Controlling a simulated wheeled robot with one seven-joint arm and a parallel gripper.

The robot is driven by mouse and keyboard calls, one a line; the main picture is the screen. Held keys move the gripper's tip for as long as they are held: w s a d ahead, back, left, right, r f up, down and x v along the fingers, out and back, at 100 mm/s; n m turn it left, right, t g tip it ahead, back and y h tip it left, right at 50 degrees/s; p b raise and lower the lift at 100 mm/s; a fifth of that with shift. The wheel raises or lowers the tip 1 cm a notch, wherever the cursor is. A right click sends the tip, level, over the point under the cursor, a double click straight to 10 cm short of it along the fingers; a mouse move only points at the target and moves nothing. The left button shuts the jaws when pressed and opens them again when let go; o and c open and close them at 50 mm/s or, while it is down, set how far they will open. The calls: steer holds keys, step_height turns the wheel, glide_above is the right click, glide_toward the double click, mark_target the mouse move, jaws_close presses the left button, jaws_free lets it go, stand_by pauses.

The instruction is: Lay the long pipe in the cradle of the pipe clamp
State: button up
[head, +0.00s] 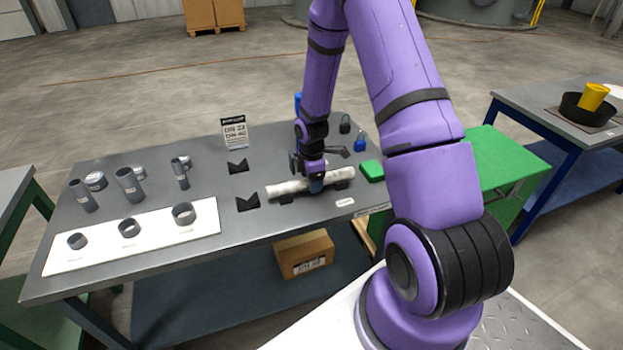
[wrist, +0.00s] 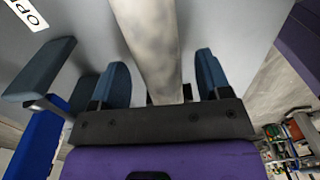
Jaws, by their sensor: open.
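The long pipe (head: 285,188), pale and mottled, lies near-level at the right part of the grey table. Low dark supports (head: 341,185) show beneath it and look like the cradle of the pipe clamp; the exact contact is hard to see. A dark lever-like part (head: 336,151) stands behind the pipe. My gripper (head: 316,186) is down over the pipe's middle. In the wrist view, the pipe (wrist: 153,45) passes between the two spread fingers of my gripper (wrist: 160,80), with gaps at both sides.
Two empty black V-blocks (head: 248,203) (head: 238,167) stand left of the pipe. A white board (head: 100,245) with several rings and short pipe pieces occupy the table's left. A sign (head: 234,134), a green block (head: 371,171) and padlocks (head: 360,142) are nearby.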

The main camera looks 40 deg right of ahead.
steer(key=shift+r, duration=0.1)
step_height(320, 180, up, 11)
steer(key=shift+f, duration=0.2)
steer(key=shift+r, duration=0.1)
stand_by(0.8)
